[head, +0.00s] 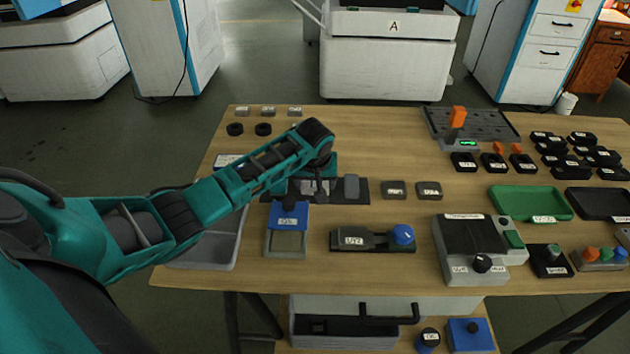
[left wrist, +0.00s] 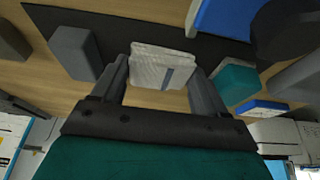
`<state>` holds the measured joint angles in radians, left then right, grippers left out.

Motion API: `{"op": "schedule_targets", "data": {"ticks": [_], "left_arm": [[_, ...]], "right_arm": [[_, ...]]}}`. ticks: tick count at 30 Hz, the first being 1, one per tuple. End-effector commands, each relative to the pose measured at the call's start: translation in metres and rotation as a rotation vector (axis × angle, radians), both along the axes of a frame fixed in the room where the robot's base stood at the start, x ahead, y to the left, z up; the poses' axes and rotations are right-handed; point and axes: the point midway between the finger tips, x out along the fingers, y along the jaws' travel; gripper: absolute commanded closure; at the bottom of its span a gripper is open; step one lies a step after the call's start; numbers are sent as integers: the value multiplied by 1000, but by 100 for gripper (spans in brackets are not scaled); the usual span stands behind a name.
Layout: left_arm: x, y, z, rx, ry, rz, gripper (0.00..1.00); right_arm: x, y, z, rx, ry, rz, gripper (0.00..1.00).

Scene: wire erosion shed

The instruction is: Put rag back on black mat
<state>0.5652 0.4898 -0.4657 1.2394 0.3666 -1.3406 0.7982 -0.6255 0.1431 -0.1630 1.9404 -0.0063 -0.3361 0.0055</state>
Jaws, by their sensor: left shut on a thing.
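The rag (left wrist: 163,65) is a pale, whitish-grey folded piece with a darker stripe. It sits between the two fingers of my left gripper (left wrist: 158,78), which is shut on it. The black mat (head: 361,198) lies on the wooden table; it also shows in the left wrist view (left wrist: 105,22). In the head view my left gripper (head: 316,188) is low over the middle of the mat, and its wrist hides part of it. I cannot tell whether the rag touches the mat. My right gripper is not in view.
A grey block (head: 351,186) stands on the mat's right part. A blue-topped holder (head: 287,216) is just in front of the mat, and a grey tray (head: 226,251) is at front left. A dark fixture with a blue knob (head: 402,234) is at front right. Bare wood lies behind the mat.

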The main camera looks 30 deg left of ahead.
Motion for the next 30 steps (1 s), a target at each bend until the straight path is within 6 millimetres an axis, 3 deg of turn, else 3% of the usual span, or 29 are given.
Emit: {"op": "schedule_targets", "data": {"ticks": [4, 5, 12, 23, 30], "left_arm": [[0, 0, -3, -1, 1, 0, 51], [0, 0, -3, 0, 0, 0, 25], [0, 0, -3, 1, 0, 0, 2], [-1, -1, 6, 0, -1, -1, 1], [-14, -9, 46, 0, -3, -2, 1]], "right_arm": [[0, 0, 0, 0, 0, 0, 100], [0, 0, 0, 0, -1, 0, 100], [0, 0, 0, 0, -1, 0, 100], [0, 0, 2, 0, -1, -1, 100], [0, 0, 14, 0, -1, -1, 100]]}}
